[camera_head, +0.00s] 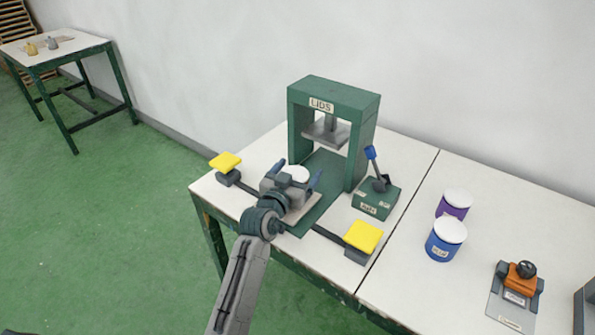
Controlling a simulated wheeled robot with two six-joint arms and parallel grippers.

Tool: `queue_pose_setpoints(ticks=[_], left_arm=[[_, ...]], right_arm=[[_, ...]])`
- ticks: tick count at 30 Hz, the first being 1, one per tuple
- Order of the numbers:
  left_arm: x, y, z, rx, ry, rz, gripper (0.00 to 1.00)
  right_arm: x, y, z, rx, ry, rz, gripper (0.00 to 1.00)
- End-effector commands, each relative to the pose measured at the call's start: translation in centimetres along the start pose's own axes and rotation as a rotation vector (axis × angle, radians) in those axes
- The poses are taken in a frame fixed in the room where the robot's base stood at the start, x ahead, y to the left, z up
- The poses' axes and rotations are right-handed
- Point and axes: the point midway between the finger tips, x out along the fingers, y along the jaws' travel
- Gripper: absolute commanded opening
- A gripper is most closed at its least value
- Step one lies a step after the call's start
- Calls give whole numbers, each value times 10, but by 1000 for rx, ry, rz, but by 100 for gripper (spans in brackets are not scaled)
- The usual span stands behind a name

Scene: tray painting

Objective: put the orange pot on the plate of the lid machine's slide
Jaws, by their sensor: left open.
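The lid machine (335,92) is a green press frame marked "LIDS", standing on the white table. A green slide (325,168) runs out from under its press head toward me. A pale plate (308,211) shows at the front of the slide, partly covered by my left gripper. My left gripper (297,174) is over this plate, its blue-grey fingers apart. A round white top (296,171) shows between or just beyond the fingers. The gripper hides what is below it, so I cannot see an orange pot side there. My right gripper is out of view.
Yellow pads (225,161) and (363,236) flank the slide. A green box with a blue-handled lever (376,203) stands at right. Purple (454,205) and blue (445,241) white-topped pots and an orange black-knobbed device (519,283) are farther right.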

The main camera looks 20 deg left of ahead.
Motion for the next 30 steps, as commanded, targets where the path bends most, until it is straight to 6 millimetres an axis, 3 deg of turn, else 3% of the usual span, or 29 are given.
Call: queue_pose_setpoints(ticks=[5, 12, 18, 24, 30], left_arm=[[0, 0, -12, 0, -4, 0, 86], [-64, 0, -7, 1, -3, 0, 86], [-101, 0, -8, 1, -2, 0, 86], [-118, 0, -10, 0, 0, 0, 86], [-120, 0, -10, 0, 0, 0, 86]], right_arm=[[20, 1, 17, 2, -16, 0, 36], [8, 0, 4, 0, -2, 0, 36], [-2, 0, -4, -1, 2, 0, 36], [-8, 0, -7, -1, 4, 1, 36], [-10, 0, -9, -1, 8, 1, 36]])
